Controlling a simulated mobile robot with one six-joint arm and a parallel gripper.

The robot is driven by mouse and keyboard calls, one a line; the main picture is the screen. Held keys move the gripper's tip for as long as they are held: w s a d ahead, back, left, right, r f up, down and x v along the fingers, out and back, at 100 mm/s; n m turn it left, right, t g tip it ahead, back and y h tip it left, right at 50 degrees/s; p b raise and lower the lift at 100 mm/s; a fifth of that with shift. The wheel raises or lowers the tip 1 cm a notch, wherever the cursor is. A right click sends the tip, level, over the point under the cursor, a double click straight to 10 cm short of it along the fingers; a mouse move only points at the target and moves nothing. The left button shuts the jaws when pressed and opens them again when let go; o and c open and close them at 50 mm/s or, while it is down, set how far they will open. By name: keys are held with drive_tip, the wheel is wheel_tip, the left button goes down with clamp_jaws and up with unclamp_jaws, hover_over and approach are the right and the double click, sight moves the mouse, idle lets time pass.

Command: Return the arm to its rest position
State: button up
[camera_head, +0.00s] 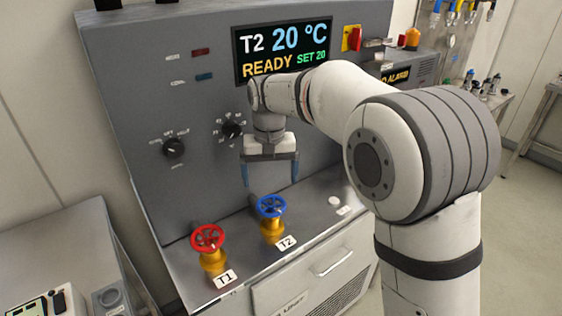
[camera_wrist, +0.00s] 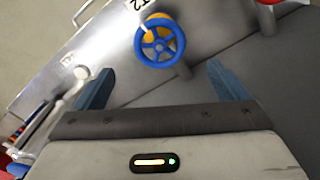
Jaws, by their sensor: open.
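My arm reaches across the front of a grey control panel in the head view. My gripper (camera_head: 270,175) points down above and slightly behind the blue T2 valve wheel (camera_head: 271,207). Its two blue fingers are spread apart with nothing between them. In the wrist view, the fingers of my gripper (camera_wrist: 158,85) are wide apart, and the blue wheel (camera_wrist: 160,40) lies beyond them, not touched. The red T1 valve wheel (camera_head: 208,239) stands to the left of the blue one in the head view, on its yellow valve body.
The panel's display (camera_head: 284,50) reads T2 20 °C, READY, SET 20. Two black knobs sit on the panel, the left knob (camera_head: 173,148) clear of my arm. A side bench (camera_head: 62,250) stands at the lower left. Open floor (camera_head: 520,215) shows at the right.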

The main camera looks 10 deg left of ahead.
drive_tip(key=s+d+r+m, duration=0.1)
drive_tip(key=d+r, duration=0.1)
drive_tip(key=d, duration=0.4)
drive_tip(key=s+d+r, duration=0.1)
drive_tip(key=s+d, duration=0.1)
drive_tip(key=d, duration=0.4)
drive_tip(key=s+d+f+m+t, duration=0.1)
drive_tip(key=s+d+f, duration=0.1)
drive_tip(key=s+d, duration=0.7)
drive_tip(key=s+d+f+m+t, duration=0.2)
drive_tip(key=s+d, duration=0.6)
drive_tip(key=d, duration=0.2)
drive_tip(key=shift+s+d, duration=0.35)
drive_tip(key=shift+d, duration=0.05)
